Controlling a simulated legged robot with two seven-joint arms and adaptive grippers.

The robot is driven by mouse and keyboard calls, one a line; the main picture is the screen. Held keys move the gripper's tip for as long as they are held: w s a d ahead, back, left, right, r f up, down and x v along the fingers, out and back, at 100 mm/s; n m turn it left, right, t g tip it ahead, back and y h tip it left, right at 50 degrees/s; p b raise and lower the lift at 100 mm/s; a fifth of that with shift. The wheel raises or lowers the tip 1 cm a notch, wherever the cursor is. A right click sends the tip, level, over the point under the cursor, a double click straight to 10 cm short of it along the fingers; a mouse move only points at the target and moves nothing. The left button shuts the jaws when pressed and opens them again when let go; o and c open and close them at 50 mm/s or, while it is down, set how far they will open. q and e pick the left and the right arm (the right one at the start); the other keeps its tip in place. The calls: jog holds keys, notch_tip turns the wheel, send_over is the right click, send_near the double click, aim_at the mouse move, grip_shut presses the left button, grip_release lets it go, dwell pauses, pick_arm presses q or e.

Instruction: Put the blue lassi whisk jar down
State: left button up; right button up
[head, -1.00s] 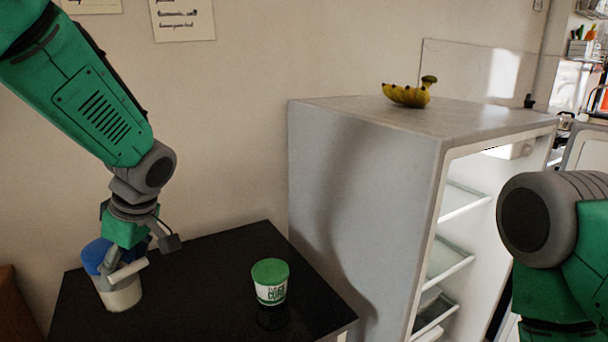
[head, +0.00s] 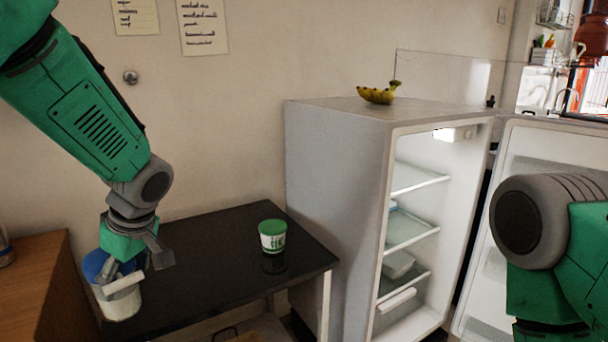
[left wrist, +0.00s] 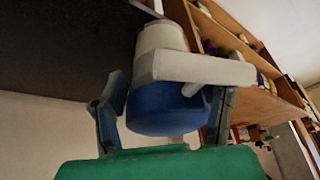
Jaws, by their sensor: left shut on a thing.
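The blue lassi whisk jar has a blue lid and a pale body (head: 121,304). My left gripper (head: 122,273) is shut on it near the lid, at the left front edge of the black table (head: 195,280). I cannot tell whether the jar's base touches the tabletop. In the left wrist view the blue lid (left wrist: 160,112) is between the fingers (left wrist: 168,98), and the pale body points away from the gripper. A light bar-like part (left wrist: 205,68) crosses the jar there. My right gripper is out of view.
A green-lidded tub (head: 272,237) stands on the table's right half; the tabletop between it and the jar is clear. An open fridge (head: 335,200) stands to the right, with bananas (head: 379,94) on top. A wooden cabinet (head: 35,285) is at the left.

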aim_at(141, 302)
pick_arm(q)
jog(key=d+f+m, duration=0.2)
jog(key=m, duration=0.1)
jog(key=shift+w+d+f+t, duration=0.1)
jog(key=shift+f+t, duration=0.3)
jog(key=s+d+f+m+t+h, duration=0.2)
jog(key=s+d+f+m+h, duration=0.2)
jog(key=m, duration=0.8)
jog(key=s+d+f, duration=0.1)
jog(key=s+d, duration=0.1)
jog(key=s, duration=0.1)
jog(key=shift+d+f, duration=0.25)
jog(key=shift+f, duration=0.15)
